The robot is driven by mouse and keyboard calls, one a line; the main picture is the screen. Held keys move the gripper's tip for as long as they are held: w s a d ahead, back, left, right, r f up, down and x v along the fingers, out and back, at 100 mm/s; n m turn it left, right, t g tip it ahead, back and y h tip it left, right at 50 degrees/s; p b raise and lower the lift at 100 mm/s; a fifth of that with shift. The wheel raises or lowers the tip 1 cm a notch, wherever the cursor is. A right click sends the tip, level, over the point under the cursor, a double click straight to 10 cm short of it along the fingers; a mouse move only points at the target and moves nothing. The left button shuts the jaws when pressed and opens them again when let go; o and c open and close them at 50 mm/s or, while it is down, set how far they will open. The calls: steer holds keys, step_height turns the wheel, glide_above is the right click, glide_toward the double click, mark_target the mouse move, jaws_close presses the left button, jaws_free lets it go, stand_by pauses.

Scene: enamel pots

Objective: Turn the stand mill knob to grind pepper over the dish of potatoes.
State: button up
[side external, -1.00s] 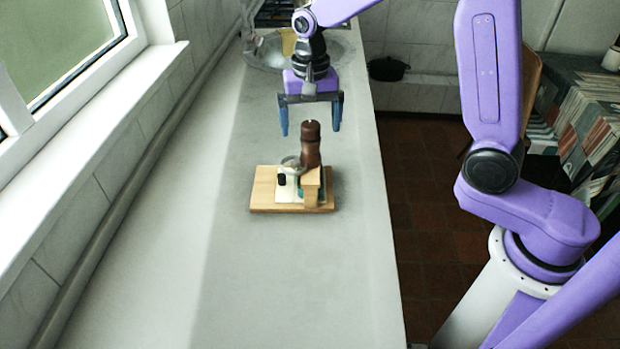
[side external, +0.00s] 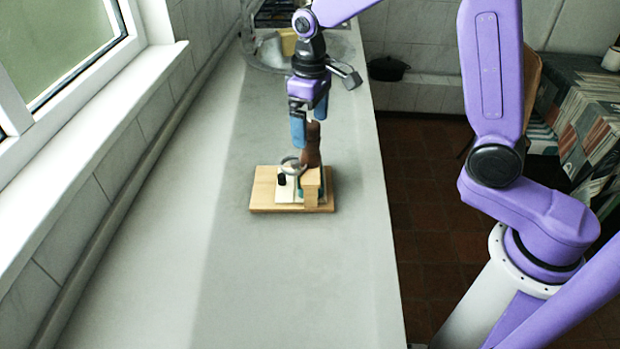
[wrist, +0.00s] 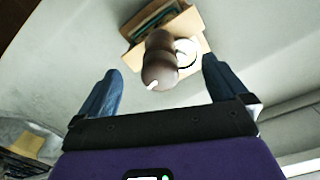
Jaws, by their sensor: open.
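The brown stand mill (side external: 311,152) stands upright on a light wooden board (side external: 262,198) on the counter. In the wrist view the mill (wrist: 159,62) is seen from above, with a small pale mark on its rounded top. My gripper (side external: 308,128) is open, its blue fingers turned and close to the mill's top; one finger partly hides it. In the wrist view the fingers (wrist: 160,90) are wide apart, with the mill top between and slightly ahead of them, not gripped. A round dish (side external: 291,164) sits by the mill; its contents are too small to make out.
A small black object (side external: 281,180) and a wooden block (side external: 312,188) are on the board. The grey counter (side external: 230,270) is clear in front and to the left. A sink (side external: 268,50) lies behind, and a black pot (side external: 387,68) is at the back right.

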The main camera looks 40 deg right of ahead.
steer(key=n, duration=0.4)
steer(key=shift+n, duration=0.4)
steer(key=n, duration=0.3)
steer(key=shift+n, duration=0.4)
steer(key=shift+c, duration=0.3)
steer(key=c, duration=1.5)
steer(key=shift+o, duration=0.2)
